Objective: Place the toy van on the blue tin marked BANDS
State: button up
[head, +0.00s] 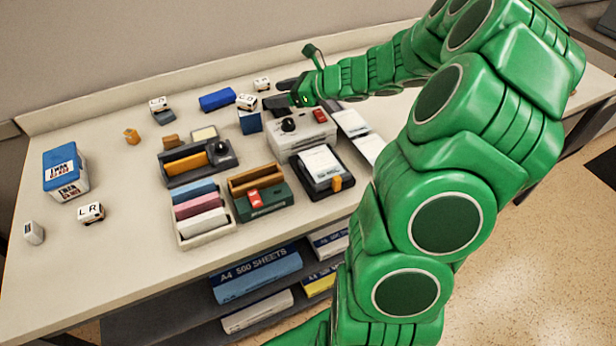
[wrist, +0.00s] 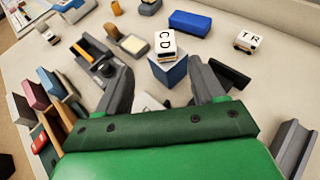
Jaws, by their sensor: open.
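A small white toy van (wrist: 165,42) lettered CD sits on top of a blue tin (wrist: 168,74). The same van (head: 246,101) and tin (head: 250,123) show in the head view near the back of the desk; no wording is readable on this tin. My gripper (head: 279,94) is just right of them, low over the desk. In the wrist view my gripper (wrist: 165,85) is open, its fingers apart on either side of the tin's near part, with the van beyond the fingertips. I cannot tell whether a finger touches the tin.
Other lettered vans stand at the front left (head: 91,212), back left (head: 159,103) and back (head: 262,84). A larger blue box (head: 65,170) stands at the left. A blue block (head: 217,99) lies behind the tin.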

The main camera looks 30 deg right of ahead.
jog(key=s+a+r+n+g, duration=0.2)
jog(key=s+a+n+g, duration=0.2)
jog(key=s+a+n, duration=0.5)
jog(key=s+a+r+n+g, duration=0.35)
jog(key=s+a+n, duration=0.25)
jog(key=s+a, duration=0.4)
jog(key=s+d+n+g+h, duration=0.1)
jog(key=s+d+n+h, duration=0.2)
jog(key=s, duration=0.4)
jog(key=s+d+n+g+h, duration=0.1)
jog(key=s+d+n+h, duration=0.2)
jog(key=s, duration=0.5)
jog(key=s+d+f+n+g+h, duration=0.1)
jog(key=s+d+n+h, duration=0.2)
jog(key=s+n, duration=0.2)
jog(key=s, duration=0.3)
jog(key=shift+n+g+h, duration=0.3)
jog(key=shift+g, duration=0.05)
